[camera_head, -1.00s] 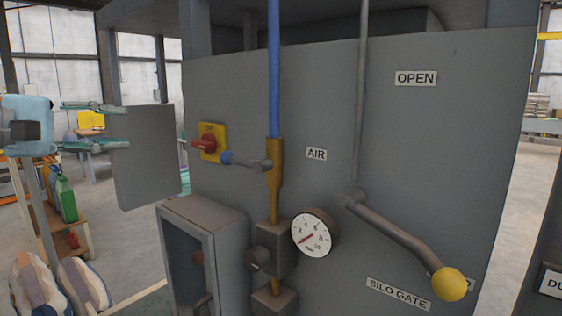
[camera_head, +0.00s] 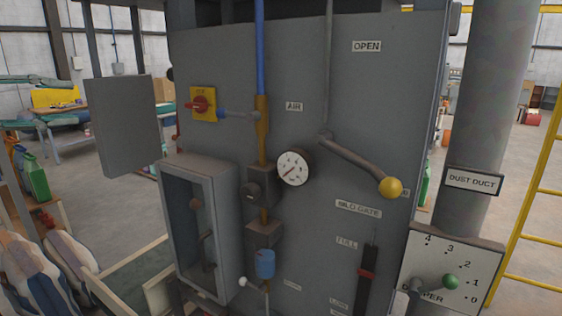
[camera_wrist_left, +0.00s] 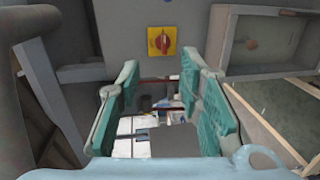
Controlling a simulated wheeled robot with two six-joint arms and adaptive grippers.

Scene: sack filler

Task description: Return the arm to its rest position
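My left gripper (camera_head: 78,99) is at the left edge in the head view, its teal fingers spread apart and empty. It is to the left of the grey control panel (camera_head: 225,75), apart from it. In the left wrist view the gripper (camera_wrist_left: 163,78) also shows open, with nothing between the teal pads. The red switch on a yellow plate (camera_head: 204,104) is on the panel; it also shows beyond the fingertips in the left wrist view (camera_wrist_left: 162,42). My right gripper is in neither view.
A grey open door (camera_head: 122,122) stands out between gripper and panel. A glass-fronted box (camera_head: 185,225), a gauge (camera_head: 293,167) and a yellow-knobbed lever (camera_head: 390,187) are on the panel. Striped sacks (camera_head: 72,250) lie lower left. A damper plate (camera_head: 445,275) is lower right.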

